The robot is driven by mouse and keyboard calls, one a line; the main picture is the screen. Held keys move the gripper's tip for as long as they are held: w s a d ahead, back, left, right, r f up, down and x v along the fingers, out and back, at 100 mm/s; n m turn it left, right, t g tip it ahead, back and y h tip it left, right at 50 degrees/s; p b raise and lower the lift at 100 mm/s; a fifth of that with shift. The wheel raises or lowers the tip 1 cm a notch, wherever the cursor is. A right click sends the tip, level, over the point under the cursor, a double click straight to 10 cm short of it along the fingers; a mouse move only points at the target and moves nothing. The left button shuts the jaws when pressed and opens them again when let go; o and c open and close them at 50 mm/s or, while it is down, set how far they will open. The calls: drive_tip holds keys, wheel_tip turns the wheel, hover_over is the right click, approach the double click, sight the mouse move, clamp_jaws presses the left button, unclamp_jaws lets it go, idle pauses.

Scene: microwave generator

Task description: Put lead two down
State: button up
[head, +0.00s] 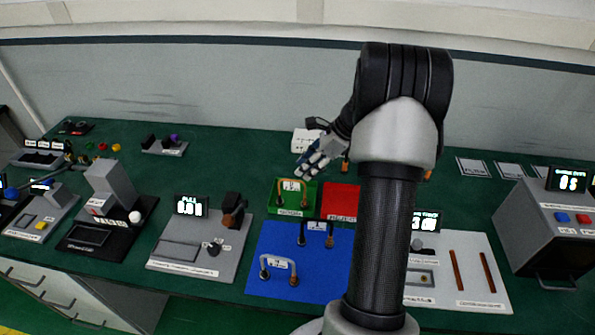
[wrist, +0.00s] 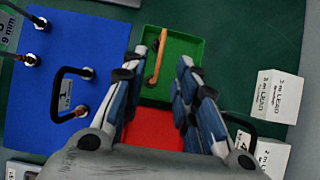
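A copper-coloured looped lead (head: 291,192) stands in the green tray (head: 313,205); it also shows in the wrist view (wrist: 163,50), seen from above in the gap between my fingertips. I cannot read its number tag. A black lead labelled 1 (wrist: 63,92) sits on the blue mat (wrist: 50,30), and a grey lead (head: 279,262) stands nearer the mat's front. My gripper (head: 310,168) is above and behind the green tray. In the wrist view its fingers (wrist: 168,62) are spread apart, with no lead visibly clamped between them.
A red tray (head: 340,201) adjoins the green one. White boxes marked LEAD (wrist: 277,97) stand right of the trays in the wrist view. A grey panel with a display (head: 200,245) is to the left. My arm hides part of the bench right of the mat.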

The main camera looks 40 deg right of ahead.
drive_tip(key=s+a+r+n+g+h, duration=0.1)
drive_tip(key=s+a+r+n, duration=0.2)
drive_tip(key=a+r+n, duration=0.65)
drive_tip(key=s+a+r+n+g+h, duration=0.1)
drive_tip(key=s+a+r+n, duration=0.4)
drive_tip(key=a, duration=0.7)
drive_tip(key=s+a+r+n+t+h, duration=0.1)
drive_tip(key=s+a+n+h, duration=0.1)
drive_tip(key=s+a+n, duration=0.8)
drive_tip(key=shift+s+a+r+n+t+p, duration=0.3)
drive_tip(key=shift+s+a+n+p, duration=0.05)
drive_tip(key=shift+s+n, duration=1.5)
